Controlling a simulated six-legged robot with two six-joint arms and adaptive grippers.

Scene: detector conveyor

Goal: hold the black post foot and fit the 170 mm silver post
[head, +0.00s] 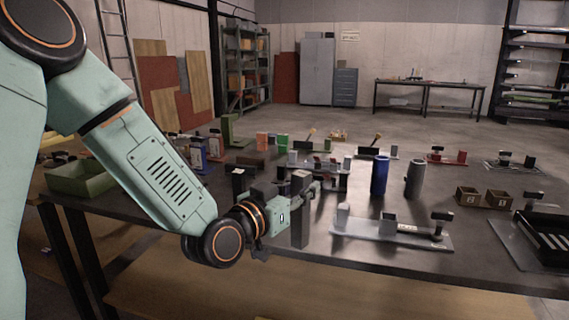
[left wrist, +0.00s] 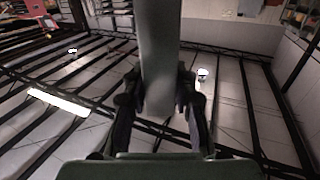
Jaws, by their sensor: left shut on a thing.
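My left gripper (head: 302,194) is shut on an upright grey square post (head: 300,228), which looks like the silver post. The post extends above and below the fingers, and its lower end is near the front of the dark table; I cannot tell whether it touches the top. In the left wrist view the grey post (left wrist: 158,45) stands between the two fingers (left wrist: 160,112). A black block (head: 239,182) stands on the table just left of the gripper, partly behind my wrist; I cannot tell whether it is the post foot. My right gripper is not in view.
A silver plate with blocks (head: 370,232) lies right of the post. A blue cylinder (head: 380,176) and a grey cylinder (head: 415,178) stand behind it. Small brown bins (head: 467,197) and a black tray (head: 545,240) are at the right. A green tray (head: 82,178) is at the left.

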